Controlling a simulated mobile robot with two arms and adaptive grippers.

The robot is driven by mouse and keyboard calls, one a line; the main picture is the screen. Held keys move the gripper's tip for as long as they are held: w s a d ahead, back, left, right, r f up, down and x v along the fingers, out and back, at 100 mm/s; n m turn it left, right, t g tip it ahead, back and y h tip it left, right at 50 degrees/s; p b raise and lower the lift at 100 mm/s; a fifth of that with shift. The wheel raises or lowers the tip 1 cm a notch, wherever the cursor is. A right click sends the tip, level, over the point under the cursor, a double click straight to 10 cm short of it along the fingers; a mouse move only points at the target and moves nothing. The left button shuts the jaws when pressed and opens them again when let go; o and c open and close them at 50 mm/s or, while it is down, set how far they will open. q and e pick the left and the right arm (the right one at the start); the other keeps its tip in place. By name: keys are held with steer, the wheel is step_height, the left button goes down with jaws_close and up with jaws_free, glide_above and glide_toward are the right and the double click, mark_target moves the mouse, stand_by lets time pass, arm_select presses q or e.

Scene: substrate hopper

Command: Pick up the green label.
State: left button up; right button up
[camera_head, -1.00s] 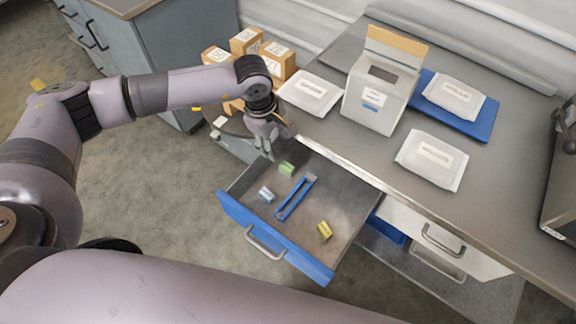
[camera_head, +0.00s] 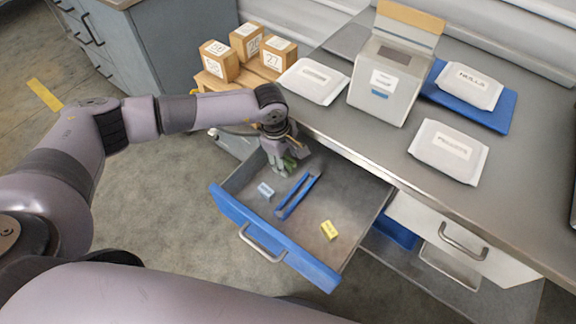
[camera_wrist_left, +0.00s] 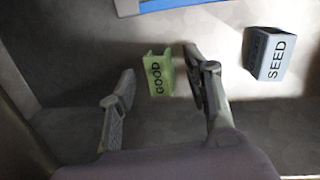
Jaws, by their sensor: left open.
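The green label (camera_wrist_left: 158,74), marked GOOD, lies in the open drawer (camera_head: 226,201). In the head view the label (camera_head: 289,163) is mostly hidden by my left gripper (camera_head: 283,168), which is over the drawer's back left corner. In the left wrist view the open fingers of my left gripper (camera_wrist_left: 160,95) show on either side of the label. My right gripper does not show.
In the drawer lie a grey-blue SEED label (camera_wrist_left: 268,54), blue tweezers (camera_head: 297,196) and a yellow label (camera_head: 328,230). The counter (camera_head: 385,150) edge is right beside my left gripper. It holds a white hopper (camera_head: 383,85) and white packets (camera_head: 448,150). Cardboard boxes (camera_head: 218,60) stand behind.

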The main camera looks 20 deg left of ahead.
arm_select(q)
steer(key=shift+c, duration=0.2)
steer(key=shift+f, duration=0.1)
steer(key=c, duration=0.9)
steer(key=shift+o, duration=0.2)
